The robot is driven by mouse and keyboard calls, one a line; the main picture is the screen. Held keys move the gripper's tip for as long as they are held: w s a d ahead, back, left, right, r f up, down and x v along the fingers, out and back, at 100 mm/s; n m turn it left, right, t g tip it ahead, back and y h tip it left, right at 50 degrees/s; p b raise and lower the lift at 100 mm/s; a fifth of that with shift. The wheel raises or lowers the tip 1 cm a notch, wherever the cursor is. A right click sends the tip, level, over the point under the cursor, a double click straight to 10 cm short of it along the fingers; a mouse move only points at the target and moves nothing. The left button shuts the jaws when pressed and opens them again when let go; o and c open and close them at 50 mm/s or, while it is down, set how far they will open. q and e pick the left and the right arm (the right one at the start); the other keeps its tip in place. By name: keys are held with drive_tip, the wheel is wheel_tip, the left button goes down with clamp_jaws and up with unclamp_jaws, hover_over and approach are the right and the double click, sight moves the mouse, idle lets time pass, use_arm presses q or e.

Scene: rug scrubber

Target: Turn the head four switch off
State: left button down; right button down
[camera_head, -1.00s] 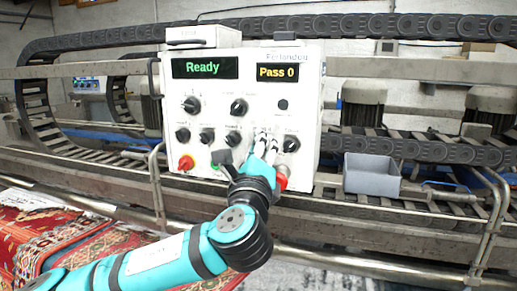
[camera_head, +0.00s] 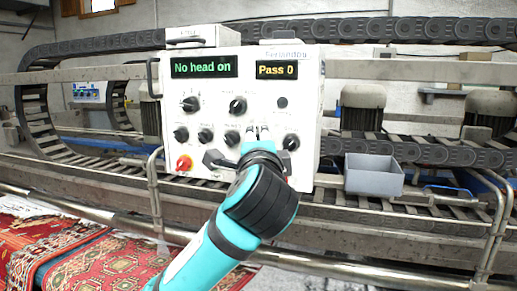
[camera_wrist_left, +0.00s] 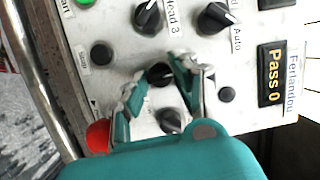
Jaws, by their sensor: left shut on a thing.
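The control panel (camera_head: 215,105) faces me in the head view, its left display (camera_head: 204,67) reading "No head on". My left gripper (camera_head: 258,133) is at the panel's lower row and hides the head four switch there. In the left wrist view, its two fingers stand either side of the black head four switch (camera_wrist_left: 160,74), and the gripper is shut on it. The knob's pointer direction is hard to make out between the fingers. The head 3 switch (camera_wrist_left: 148,17) is beside it. My right gripper is not in view.
Another black knob (camera_head: 291,142) is just right of the gripper. A red button (camera_head: 184,163) is at the lower left of the panel, and a red part (camera_wrist_left: 98,136) is close to the fingers. A grey bin (camera_head: 374,178) and rails lie right of the panel.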

use_arm(q)
drive_tip(key=shift+n+g+h+p, duration=0.2)
drive_tip(key=shift+n+g, duration=0.35)
drive_tip(key=shift+n, duration=1.05)
drive_tip(key=shift+n+g+h+p, duration=0.1)
drive_tip(key=shift+n+g+p, duration=0.35)
drive_tip(key=shift+n, duration=1.15)
drive_tip(key=c, duration=1.1)
unclamp_jaws()
drive_tip(key=shift+r, duration=0.1)
drive_tip(key=shift+o, duration=0.2)
drive_tip(key=s+r, duration=0.2)
drive_tip(key=s, duration=1)
drive_tip(key=shift+a, duration=0.15)
